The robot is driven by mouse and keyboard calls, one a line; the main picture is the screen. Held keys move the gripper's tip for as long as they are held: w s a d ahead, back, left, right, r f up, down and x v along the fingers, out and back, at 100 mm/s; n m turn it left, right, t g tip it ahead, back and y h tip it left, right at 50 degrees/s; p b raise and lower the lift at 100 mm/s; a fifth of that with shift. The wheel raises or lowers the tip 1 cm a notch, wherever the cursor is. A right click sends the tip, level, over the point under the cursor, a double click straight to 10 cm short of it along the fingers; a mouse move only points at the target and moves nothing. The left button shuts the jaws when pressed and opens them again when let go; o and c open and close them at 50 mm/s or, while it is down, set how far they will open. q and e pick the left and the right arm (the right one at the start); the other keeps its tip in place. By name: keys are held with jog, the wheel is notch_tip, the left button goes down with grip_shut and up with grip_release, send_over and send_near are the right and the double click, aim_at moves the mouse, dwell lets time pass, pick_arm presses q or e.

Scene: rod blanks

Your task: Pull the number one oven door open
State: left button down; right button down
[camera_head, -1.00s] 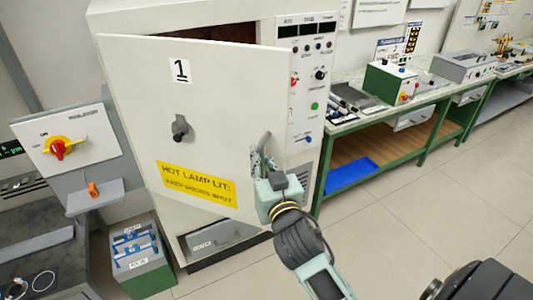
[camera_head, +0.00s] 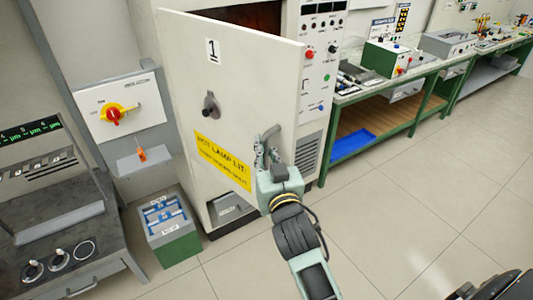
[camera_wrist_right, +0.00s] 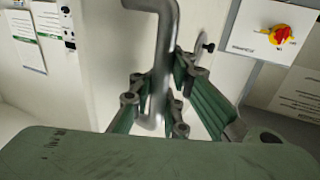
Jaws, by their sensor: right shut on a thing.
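The number one oven door (camera_head: 227,95) is a cream panel marked "1", with a black knob and a yellow "hot lamp lit" label. It stands partly open, and a dark opening (camera_head: 250,17) shows above and behind its top edge. Its grey bar handle (camera_head: 268,139) is near the right edge of the door. My right gripper (camera_head: 266,160) is at the handle. In the right wrist view the green fingers (camera_wrist_right: 158,105) are shut around the grey handle (camera_wrist_right: 163,55). My left gripper is not in view.
A rotary switch box (camera_head: 117,107) with a red and yellow knob stands left of the door. A green bin (camera_head: 168,226) with blue items is on the floor below it. A green-framed bench (camera_head: 390,98) runs along the right.

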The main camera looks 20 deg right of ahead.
jog(key=shift+d+f, duration=0.2)
jog(key=shift+f, duration=0.1)
jog(key=c, duration=2.1)
grip_release()
jog(key=shift+s, duration=0.15)
jog(key=o, duration=0.4)
jog(key=shift+s+d+r, duration=0.1)
jog(key=shift+s+r, duration=0.2)
jog(key=shift+c, duration=0.2)
jog(key=shift+w, duration=0.2)
jog(key=s+a, duration=0.1)
jog(key=s, duration=0.6)
jog(key=shift+s+a, duration=0.2)
jog(key=shift+a, duration=0.05)
